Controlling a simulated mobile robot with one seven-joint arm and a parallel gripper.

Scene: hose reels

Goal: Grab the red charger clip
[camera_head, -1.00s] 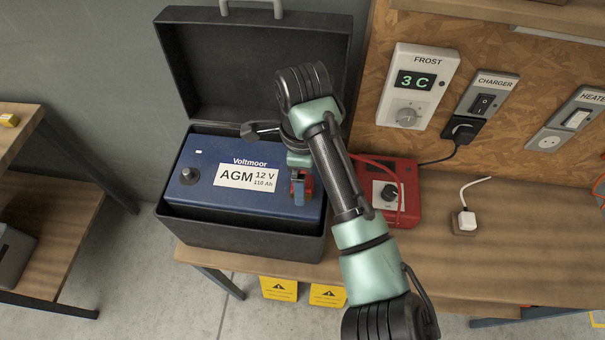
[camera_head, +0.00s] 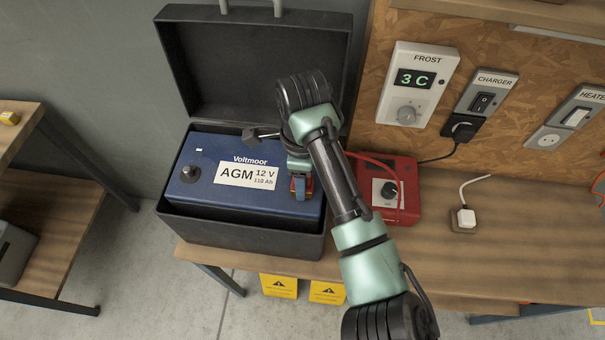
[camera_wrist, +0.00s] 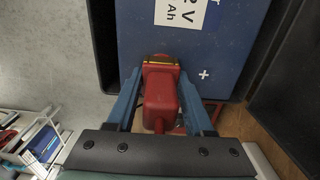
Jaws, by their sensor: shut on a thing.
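The red charger clip (camera_wrist: 159,98) is between the two blue fingers of my gripper (camera_wrist: 160,80) in the wrist view. My gripper is shut on it, with a finger against each side. In the head view my gripper (camera_head: 301,187) is over the right end of the blue battery (camera_head: 215,195), and only a little red of the clip shows there. The battery's plus mark (camera_wrist: 204,74) is just right of the clip in the wrist view. Whether the clip still touches the battery's terminal is hidden.
The battery sits in an open black case (camera_head: 240,240) with its lid raised behind. A red charger (camera_head: 405,195) stands right of it on the wooden bench (camera_head: 500,250). A white plug (camera_head: 466,219) lies farther right. Wall switches are behind.

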